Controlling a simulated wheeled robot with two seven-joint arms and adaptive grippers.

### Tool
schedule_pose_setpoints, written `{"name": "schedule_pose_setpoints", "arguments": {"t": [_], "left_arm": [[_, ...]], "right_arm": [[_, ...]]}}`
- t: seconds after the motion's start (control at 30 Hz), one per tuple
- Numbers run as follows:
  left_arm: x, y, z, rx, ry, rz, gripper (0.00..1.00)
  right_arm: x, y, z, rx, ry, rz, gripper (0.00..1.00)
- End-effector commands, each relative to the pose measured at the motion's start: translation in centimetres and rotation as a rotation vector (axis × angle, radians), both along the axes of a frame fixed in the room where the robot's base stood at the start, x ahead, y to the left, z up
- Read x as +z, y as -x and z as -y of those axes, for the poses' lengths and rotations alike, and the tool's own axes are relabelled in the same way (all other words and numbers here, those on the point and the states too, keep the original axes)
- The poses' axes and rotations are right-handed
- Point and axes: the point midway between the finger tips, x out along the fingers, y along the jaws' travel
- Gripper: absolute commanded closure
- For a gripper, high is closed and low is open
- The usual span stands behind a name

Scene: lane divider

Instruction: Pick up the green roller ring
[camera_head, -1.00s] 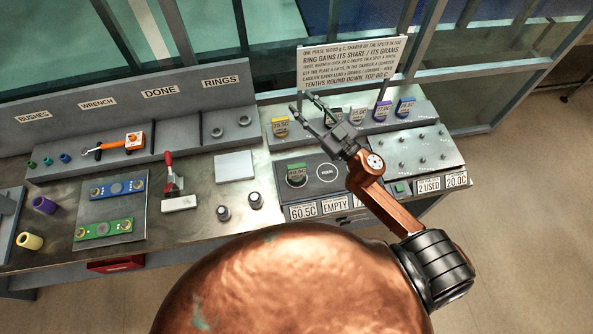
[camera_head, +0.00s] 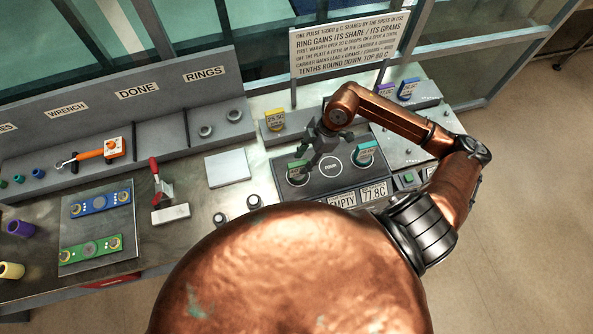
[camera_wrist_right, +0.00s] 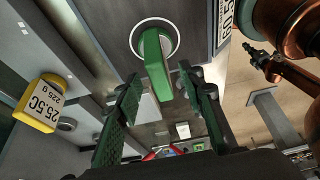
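A green-topped ring (camera_head: 297,168) stands on the left spot of the dark plate; the wrist view shows a green ring (camera_wrist_right: 153,58) inside a white circle. A second, teal-green ring (camera_head: 364,154) stands on the plate's right spot. My right gripper (camera_head: 309,153) is above and just behind the left ring, pointing down. In the wrist view its two dark green-padded fingers (camera_wrist_right: 160,80) are apart, with the green ring in line with the gap beyond them. Contact with the ring cannot be told. The fingers hold nothing. My left gripper is out of view.
The dark plate (camera_head: 325,184) has labels reading EMPTY (camera_head: 341,200) and 77.8C (camera_head: 374,192). A yellow ring (camera_head: 275,119) stands behind it; a blue ring (camera_head: 407,89) stands back right. A signboard (camera_head: 345,45) rises behind. A bare pale pad (camera_head: 227,167) lies left of the plate.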

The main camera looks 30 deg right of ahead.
Motion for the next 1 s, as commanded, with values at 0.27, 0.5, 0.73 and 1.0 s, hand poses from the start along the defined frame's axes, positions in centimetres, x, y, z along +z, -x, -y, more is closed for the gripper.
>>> {"name": "schedule_pose_setpoints", "arguments": {"t": [0.27, 0.5, 0.73, 1.0], "left_arm": [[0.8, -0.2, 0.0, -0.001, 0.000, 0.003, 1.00], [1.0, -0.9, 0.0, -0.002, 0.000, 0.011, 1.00], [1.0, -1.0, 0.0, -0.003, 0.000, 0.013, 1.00], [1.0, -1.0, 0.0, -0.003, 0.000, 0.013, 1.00]], "right_arm": [[-3.3, -0.4, -0.9, -0.002, -0.005, -0.002, 0.64], [-5.5, -0.7, -1.8, 0.002, -0.003, 0.001, 0.64], [-5.5, -0.7, -1.8, 0.004, -0.003, 0.002, 0.65], [-5.5, -0.7, -1.9, 0.004, -0.004, 0.002, 0.84]]}}
